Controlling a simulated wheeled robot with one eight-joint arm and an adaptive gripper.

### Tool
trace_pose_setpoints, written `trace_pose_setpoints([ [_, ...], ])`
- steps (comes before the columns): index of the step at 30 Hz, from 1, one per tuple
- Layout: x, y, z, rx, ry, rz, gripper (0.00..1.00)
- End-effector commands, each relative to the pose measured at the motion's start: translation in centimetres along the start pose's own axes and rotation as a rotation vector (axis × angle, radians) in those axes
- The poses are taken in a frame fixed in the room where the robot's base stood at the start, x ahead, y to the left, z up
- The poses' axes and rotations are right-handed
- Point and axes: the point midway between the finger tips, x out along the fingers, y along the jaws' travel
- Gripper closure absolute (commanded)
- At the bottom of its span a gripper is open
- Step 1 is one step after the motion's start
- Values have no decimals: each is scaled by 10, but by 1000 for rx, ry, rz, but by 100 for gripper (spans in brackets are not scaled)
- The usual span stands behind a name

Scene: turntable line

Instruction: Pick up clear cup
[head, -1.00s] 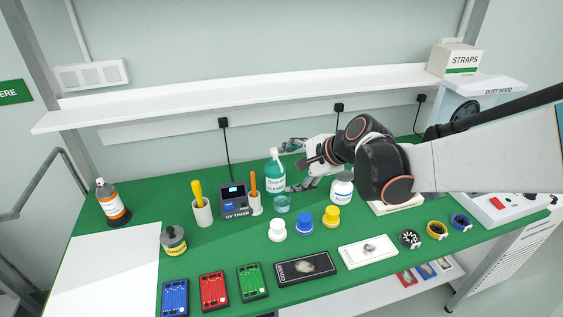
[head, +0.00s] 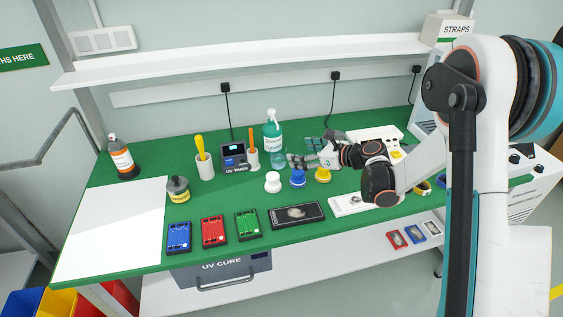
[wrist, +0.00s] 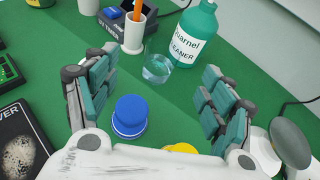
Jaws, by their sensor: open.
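The clear cup (wrist: 157,68) is a small see-through tumbler, upright on the green table in the wrist view, in front of the teal cleaner bottle (wrist: 194,35). My gripper (wrist: 158,66) is open and empty, its two teal-padded fingers spread left and right. The cup shows in the gap towards the fingertips, apart from both fingers. The blue-capped jar (wrist: 130,116) shows between the fingers, nearer the palm. In the head view my gripper (head: 308,150) is right of the cleaner bottle (head: 273,140); the cup is hard to make out there.
A white jar (head: 272,182) and a yellow jar (head: 323,174) flank the blue one. An orange-handled tool stands in a white holder (wrist: 134,36) left of the cup. A UV timer (head: 234,157) and a phone-like box (head: 297,214) are nearby. The table's left end holds a white sheet (head: 112,228).

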Motion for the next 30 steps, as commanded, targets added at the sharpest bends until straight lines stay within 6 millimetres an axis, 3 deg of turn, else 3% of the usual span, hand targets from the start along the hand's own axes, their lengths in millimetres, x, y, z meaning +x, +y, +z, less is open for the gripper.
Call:
trace_pose_setpoints([
  [3,26,1,-2,-2,1,3,25],
  [9,57,0,-2,-3,1,1,25],
  [17,71,-1,-2,-2,1,1,25],
  [30,119,-8,-6,-4,2,-1,25],
])
